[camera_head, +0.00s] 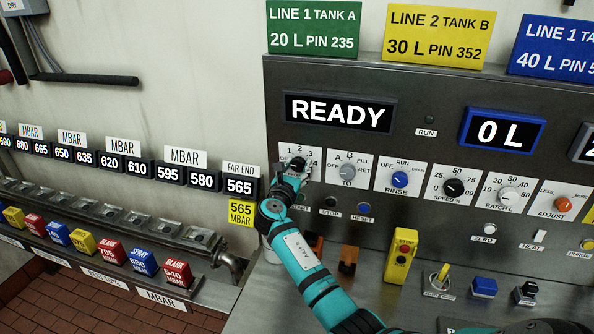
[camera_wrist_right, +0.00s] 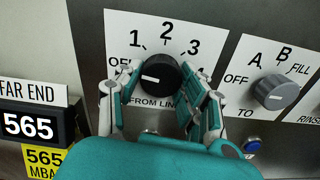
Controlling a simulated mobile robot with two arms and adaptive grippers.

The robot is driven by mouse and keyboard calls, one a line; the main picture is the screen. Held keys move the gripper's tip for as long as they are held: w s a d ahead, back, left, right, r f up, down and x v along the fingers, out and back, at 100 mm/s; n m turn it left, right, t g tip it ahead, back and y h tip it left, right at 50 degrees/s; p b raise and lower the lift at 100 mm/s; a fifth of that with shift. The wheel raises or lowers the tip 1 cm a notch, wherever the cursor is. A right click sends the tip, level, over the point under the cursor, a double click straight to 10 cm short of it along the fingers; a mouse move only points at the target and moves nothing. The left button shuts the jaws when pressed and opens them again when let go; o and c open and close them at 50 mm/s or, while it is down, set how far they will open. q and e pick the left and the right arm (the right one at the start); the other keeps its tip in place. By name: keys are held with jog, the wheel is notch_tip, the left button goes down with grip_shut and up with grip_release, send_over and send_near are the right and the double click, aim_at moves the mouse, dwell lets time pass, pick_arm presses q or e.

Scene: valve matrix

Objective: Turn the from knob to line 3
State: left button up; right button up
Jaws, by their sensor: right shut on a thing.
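The FROM LINE knob (camera_wrist_right: 157,72) is black and sits on a white dial plate (camera_wrist_right: 180,25) marked OFF, 1, 2, 3 and a partly hidden 4. Its white mark lies on the left side of the knob, pointing roughly toward OFF. My right gripper (camera_wrist_right: 153,84) is shut on this knob, with one finger on each side. In the head view, the right gripper (camera_head: 291,180) covers most of the knob, and the numbers 1, 2 and 3 show above it. My left gripper is not in view.
The grey TO knob (camera_head: 347,170) is close on the right, followed by the blue RINSE knob (camera_head: 400,179). START, STOP and RESET buttons (camera_head: 364,219) sit below. A yellow box with a red button (camera_head: 401,255) stands on the ledge. The display (camera_head: 338,113) reads READY.

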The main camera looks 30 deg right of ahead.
jog(key=m+b, duration=0.1)
jog(key=m, duration=0.1)
jog(key=m+b, duration=0.3)
jog(key=m, duration=0.1)
jog(key=shift+f+b, duration=0.25)
jog(key=shift+b, duration=0.15)
jog(key=m+b, duration=0.5)
jog(key=m, duration=0.1)
jog(key=shift+w+a+r+m, duration=0.1)
jog(key=shift+m, duration=0.2)
jog(key=m+b, duration=0.3)
jog(key=shift+m+b, duration=0.3)
jog(key=shift+b, duration=0.1)
jog(key=m+b, duration=0.3)
jog(key=shift+r+m, duration=0.1)
jog(key=shift+m, duration=0.2)
jog(key=m+b, duration=0.2)
jog(key=m, duration=0.1)
jog(key=shift+r+b, duration=0.1)
jog(key=shift+b, duration=0.25)
jog(key=shift+r+m+b, duration=0.15)
jog(key=shift+m+b, duration=0.6)
jog(key=shift+m, duration=0.35)
jog(key=shift+r, duration=0.1)
